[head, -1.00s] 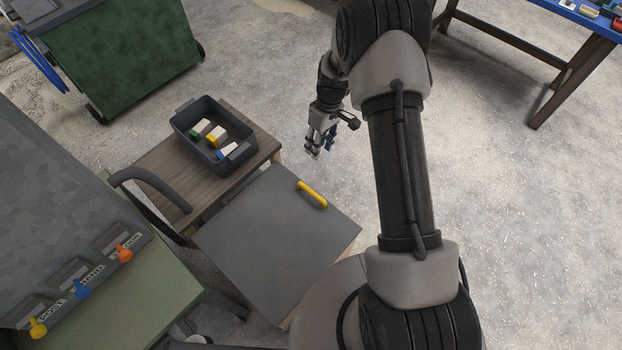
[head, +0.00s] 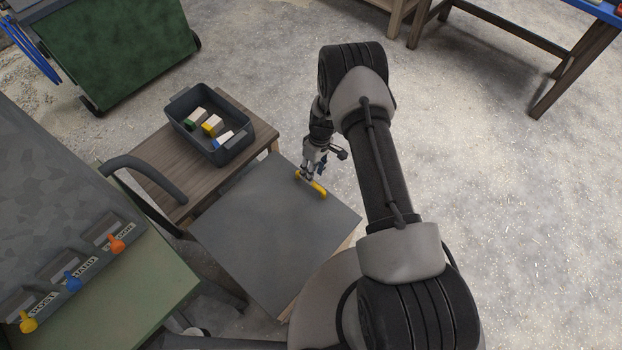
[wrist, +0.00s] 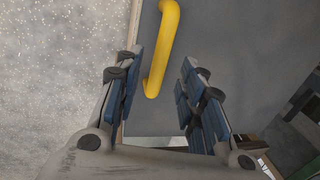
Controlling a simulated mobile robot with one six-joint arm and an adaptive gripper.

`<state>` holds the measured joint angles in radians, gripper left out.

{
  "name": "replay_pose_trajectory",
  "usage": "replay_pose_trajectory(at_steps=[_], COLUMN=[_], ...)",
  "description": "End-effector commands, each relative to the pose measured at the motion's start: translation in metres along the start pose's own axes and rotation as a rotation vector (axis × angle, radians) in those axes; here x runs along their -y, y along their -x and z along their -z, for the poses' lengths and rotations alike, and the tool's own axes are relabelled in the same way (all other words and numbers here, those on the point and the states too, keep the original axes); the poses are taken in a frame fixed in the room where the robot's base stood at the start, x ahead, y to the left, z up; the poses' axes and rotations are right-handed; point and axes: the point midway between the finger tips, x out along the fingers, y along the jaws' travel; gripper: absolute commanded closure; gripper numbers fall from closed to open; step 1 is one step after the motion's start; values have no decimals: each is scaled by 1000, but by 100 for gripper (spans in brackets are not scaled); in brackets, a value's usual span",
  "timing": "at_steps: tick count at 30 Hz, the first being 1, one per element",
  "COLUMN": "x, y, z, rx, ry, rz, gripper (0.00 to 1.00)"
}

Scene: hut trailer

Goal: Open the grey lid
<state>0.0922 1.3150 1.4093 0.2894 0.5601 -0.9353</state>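The grey lid (head: 265,235) is a flat square panel lying closed on a box beside the wooden bench. A yellow bar handle (head: 319,190) is fixed near its far right edge. My gripper (head: 307,177) is at the far end of this handle in the head view. In the wrist view my gripper (wrist: 158,90) is open, with one blue-padded finger on each side of the yellow handle (wrist: 162,50). The grey lid (wrist: 235,50) fills the right of that view. I cannot tell whether a finger touches the handle.
A dark tray (head: 243,142) with several coloured blocks stands on the wooden bench (head: 165,150). A curved dark armrest (head: 150,170) is left of the lid. A green bin (head: 120,50) stands at the back left. The floor right of the lid is clear.

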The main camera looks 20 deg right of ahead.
Motion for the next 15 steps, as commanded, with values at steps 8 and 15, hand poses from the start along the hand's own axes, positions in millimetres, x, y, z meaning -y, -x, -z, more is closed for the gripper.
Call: replay_pose_trajectory(at_steps=[8, 15], x=[0, 0], y=[-34, -37], z=[0, 0], rx=[0, 0], ry=[1, 0], rz=[0, 0], gripper=[64, 64])
